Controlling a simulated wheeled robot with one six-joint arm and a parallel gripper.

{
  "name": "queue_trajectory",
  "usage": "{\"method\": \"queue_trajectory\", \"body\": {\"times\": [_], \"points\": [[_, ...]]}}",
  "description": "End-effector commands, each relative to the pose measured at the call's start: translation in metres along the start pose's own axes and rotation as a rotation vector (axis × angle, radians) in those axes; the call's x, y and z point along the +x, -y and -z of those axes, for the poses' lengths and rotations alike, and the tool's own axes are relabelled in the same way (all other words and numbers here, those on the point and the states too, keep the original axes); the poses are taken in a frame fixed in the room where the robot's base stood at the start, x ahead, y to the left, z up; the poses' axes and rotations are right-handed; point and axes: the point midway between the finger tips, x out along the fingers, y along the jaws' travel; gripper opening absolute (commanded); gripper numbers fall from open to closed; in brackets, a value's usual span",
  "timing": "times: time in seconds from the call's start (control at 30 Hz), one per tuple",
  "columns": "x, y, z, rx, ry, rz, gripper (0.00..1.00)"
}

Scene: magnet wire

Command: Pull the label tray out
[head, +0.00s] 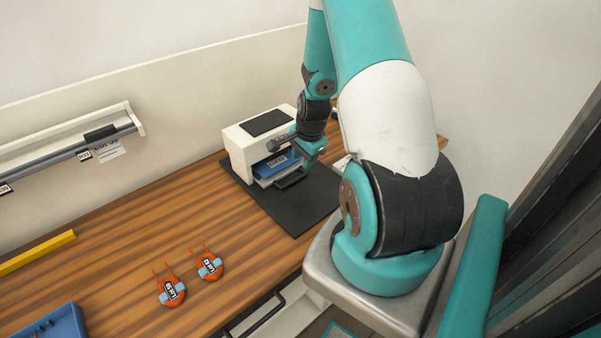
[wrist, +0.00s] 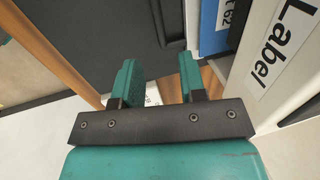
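The white label printer (head: 245,158) stands on a black mat at the back of the bench; its side with the word "Label" shows at the right of the wrist view (wrist: 291,75). The label tray (head: 268,169) sits in the printer's front opening, with a blue surface and a dark handle (head: 291,180) at its front. In the wrist view the blue tray part (wrist: 212,28) and the dark handle (wrist: 175,28) are beyond the fingers. My gripper (wrist: 158,78) is open and empty, apart from the handle. In the head view my gripper (head: 311,149) is right beside the tray, partly covering the printer.
The black mat (head: 300,212) is clear in front of the tray. Two orange wire coils (head: 172,292) (head: 210,266) lie on the wooden bench, with a blue bin (head: 62,322) and a yellow bar (head: 38,252) at left. A rail (head: 70,150) is on the wall.

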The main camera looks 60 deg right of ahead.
Motion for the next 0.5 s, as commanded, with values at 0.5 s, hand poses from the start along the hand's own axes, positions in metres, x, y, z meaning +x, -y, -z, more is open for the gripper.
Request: {"method": "queue_trajectory", "body": {"times": [0.5], "points": [[0.069,0.000,0.000,-0.001,0.000,0.001,0.38]]}}
